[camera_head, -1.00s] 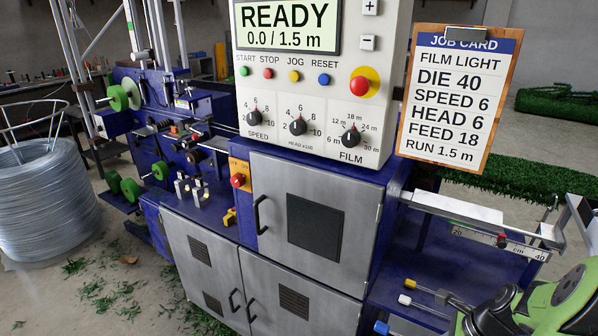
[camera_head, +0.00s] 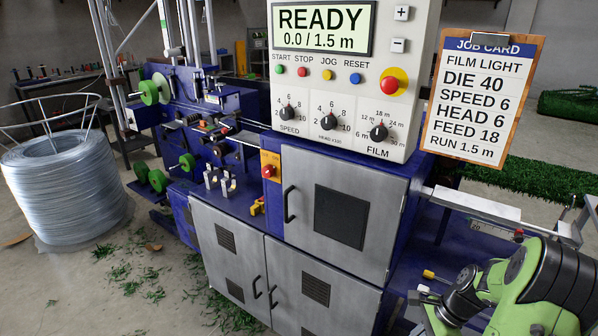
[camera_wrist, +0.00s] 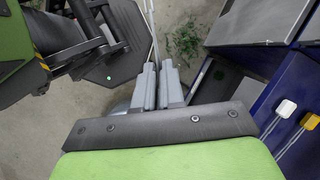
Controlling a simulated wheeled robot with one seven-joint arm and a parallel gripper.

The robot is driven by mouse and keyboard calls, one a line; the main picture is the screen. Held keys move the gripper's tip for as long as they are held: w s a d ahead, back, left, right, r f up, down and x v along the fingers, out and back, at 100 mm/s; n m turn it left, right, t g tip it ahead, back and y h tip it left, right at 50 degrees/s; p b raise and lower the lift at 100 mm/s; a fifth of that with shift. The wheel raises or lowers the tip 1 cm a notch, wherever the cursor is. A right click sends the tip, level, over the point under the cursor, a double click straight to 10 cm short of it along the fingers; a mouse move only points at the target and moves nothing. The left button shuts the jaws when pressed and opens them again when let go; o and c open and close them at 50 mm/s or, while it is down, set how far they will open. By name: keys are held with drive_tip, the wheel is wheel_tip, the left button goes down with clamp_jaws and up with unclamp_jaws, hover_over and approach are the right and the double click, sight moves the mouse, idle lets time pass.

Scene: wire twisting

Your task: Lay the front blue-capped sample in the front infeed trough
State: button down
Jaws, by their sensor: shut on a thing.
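My gripper (camera_wrist: 158,85) is shut in the wrist view. Thin pale wire runs up from between its fingertips; this appears to be the blue-capped sample (camera_wrist: 151,25), but its cap is hidden. In the head view my gripper (camera_head: 424,298) is at the lower right, partly hidden by my wrist. Small grey upright cradles (camera_head: 220,180) stand on the machine's left ledge, away from my gripper. They may hold the infeed troughs; I cannot tell which is the front one.
A yellow-capped sample (camera_head: 429,274) lies on the blue shelf at the right. A white-capped one (camera_wrist: 287,107) shows in the wrist view. The grey cabinet (camera_head: 340,215) and control panel (camera_head: 345,75) stand between my gripper and the cradles. A wire coil (camera_head: 65,190) stands far left.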

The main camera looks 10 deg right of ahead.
drive_tip(key=w+a+f+n+g+h+p, duration=0.1)
drive_tip(key=w+a+n, duration=0.4)
drive_tip(key=a+n, duration=0.5)
drive_tip(key=w+a+f+n+g+h+p, duration=0.2)
drive_tip(key=w+a+f+n+g+h, duration=0.1)
drive_tip(key=a+n, duration=0.8)
drive_tip(key=shift+w+a+g, duration=0.45)
drive_tip(key=shift+w+g, duration=0.45)
drive_tip(key=shift+w, duration=0.3)
